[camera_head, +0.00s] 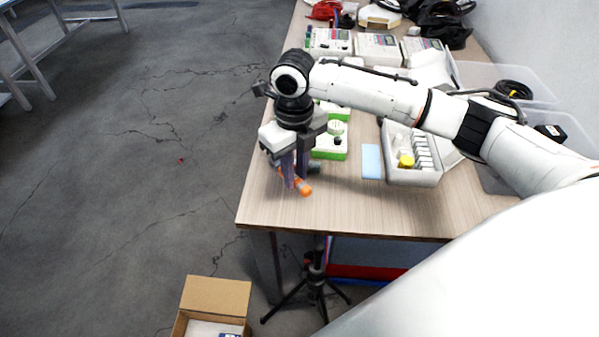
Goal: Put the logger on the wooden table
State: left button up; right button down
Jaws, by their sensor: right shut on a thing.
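My right gripper (295,183) points down over the front left part of the wooden table (350,210). It is shut on a slim orange thing (304,190), whose orange end sticks out past the fingers. The fingers hide its middle. I cannot tell whether it touches the tabletop or hangs just above it. No label shows which thing is the logger. White-and-green boxes (328,154) stand just behind the gripper, partly hidden by my arm. My left gripper is not in view.
A light blue block (371,161) and a grey bin (413,178) with a yellow-capped bottle stand to the right. White devices (378,48) and black bags (440,25) fill the back. The table's front strip is clear. An open cardboard box (217,296) is on the floor.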

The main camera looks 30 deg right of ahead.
aim_at(295, 202)
notch_tip(295, 202, down, 7)
jog(key=shift+r, duration=0.2)
dwell(0.3)
jog(key=shift+f, duration=0.2)
jog(key=c, duration=1.6)
grip_release()
jog(key=shift+r, duration=0.1)
